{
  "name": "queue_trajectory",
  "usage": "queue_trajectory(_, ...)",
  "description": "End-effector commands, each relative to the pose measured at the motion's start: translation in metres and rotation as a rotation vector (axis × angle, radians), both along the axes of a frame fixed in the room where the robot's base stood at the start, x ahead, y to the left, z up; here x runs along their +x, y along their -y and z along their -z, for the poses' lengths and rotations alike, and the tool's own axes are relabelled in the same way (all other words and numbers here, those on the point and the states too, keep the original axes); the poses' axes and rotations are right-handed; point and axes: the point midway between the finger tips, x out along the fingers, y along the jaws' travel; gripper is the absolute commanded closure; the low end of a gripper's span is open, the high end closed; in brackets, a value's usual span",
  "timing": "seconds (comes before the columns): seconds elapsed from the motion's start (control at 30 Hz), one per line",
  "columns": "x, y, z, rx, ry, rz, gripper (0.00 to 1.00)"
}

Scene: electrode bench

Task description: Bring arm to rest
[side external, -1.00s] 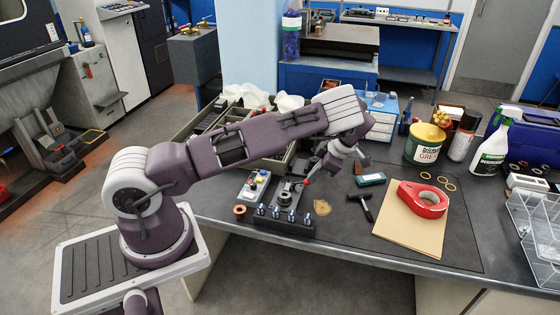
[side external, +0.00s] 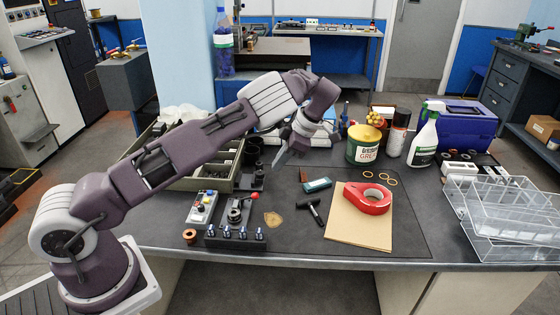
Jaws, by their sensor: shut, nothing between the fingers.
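My gripper (side external: 280,158) is shut and empty, raised above the back of the dark bench mat and pointing down to the left. Below it and to the left, a small dark fixture with a red-knobbed lever (side external: 240,208) stands on the bench. In front of that is a black block (side external: 235,241) with several blue-tipped metal pegs in a row. A grey control box (side external: 202,207) with coloured buttons sits left of the fixture. My gripper is apart from all of these. Its fingertips are small and dark in this view.
An olive divided tray (side external: 212,184) lies beneath my arm. The mat's front right is clear.

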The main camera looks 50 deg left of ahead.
Motion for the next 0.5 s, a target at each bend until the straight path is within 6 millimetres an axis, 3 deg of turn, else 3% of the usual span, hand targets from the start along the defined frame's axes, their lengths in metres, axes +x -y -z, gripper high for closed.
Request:
queue_trajectory(0.4, 0.002, 0.003, -0.007, -0.005, 0.001, 0.002, 1.00)
queue_trajectory(0.5, -0.005, 0.004, -0.031, -0.089, 0.013, 0.053, 1.00)
